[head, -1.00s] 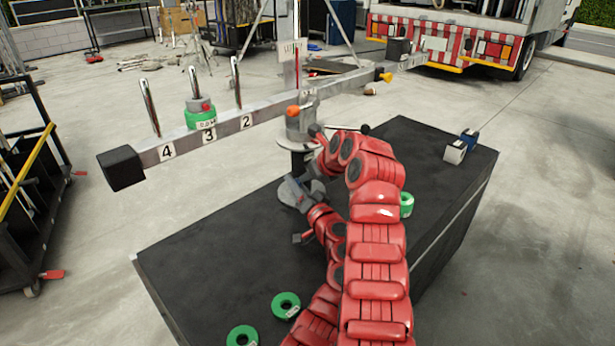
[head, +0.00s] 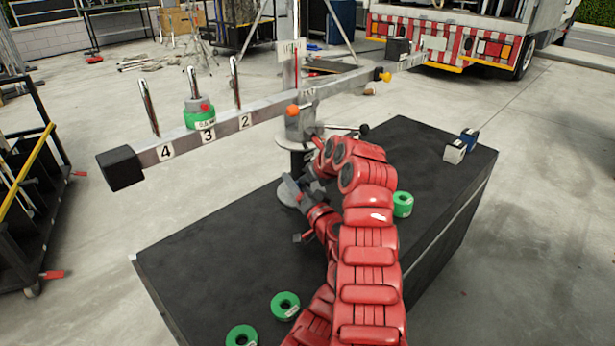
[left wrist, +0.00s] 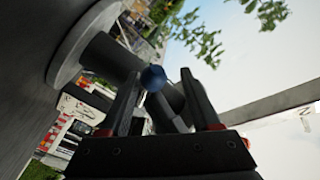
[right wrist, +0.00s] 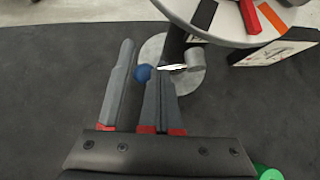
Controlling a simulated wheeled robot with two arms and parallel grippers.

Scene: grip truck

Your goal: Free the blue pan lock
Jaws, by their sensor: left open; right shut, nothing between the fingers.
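The blue pan lock is a small blue knob (left wrist: 153,78) by the grey column under the scale beam. It lies between the fingertips of my open left gripper (left wrist: 158,74) in the left wrist view; I cannot tell whether they touch it. In the right wrist view the blue knob (right wrist: 143,74) sits just left of the tips of my right gripper (right wrist: 161,80), which is shut and empty. A separate grey finger-like bar stands left of it. In the head view my red arms hide the knob, and both hands are close together at the column.
The scale beam (head: 275,111) with numbered pegs spans above the black table (head: 215,255). A green weight (head: 198,115) sits on the beam. Green rings lie at the front (head: 285,305) and right (head: 403,204). A blue-white block (head: 460,147) is at the far right corner.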

